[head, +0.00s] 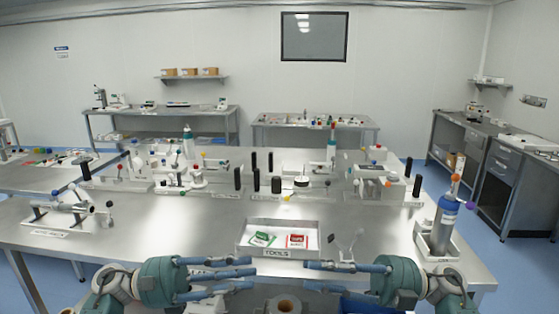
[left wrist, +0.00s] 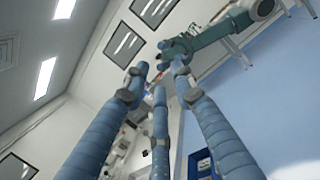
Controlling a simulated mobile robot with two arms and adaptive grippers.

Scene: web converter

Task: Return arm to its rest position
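My left gripper (head: 252,273) is at the bottom of the head view, in front of the table's near edge, with its blue fingers pointing right. In the left wrist view, its three fingers (left wrist: 159,76) stand apart with nothing held between them. My right gripper (head: 310,274) faces it from the right, its blue fingers pointing left. Its fingers are spread and look empty. A gap separates the two grippers. The teal right arm (left wrist: 228,26) also shows beyond the fingertips in the left wrist view.
The steel table (head: 150,235) lies just beyond both grippers. A white TOOLS tray (head: 250,252) with a green and a red packet sits near its front edge. Several instruments stand farther back.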

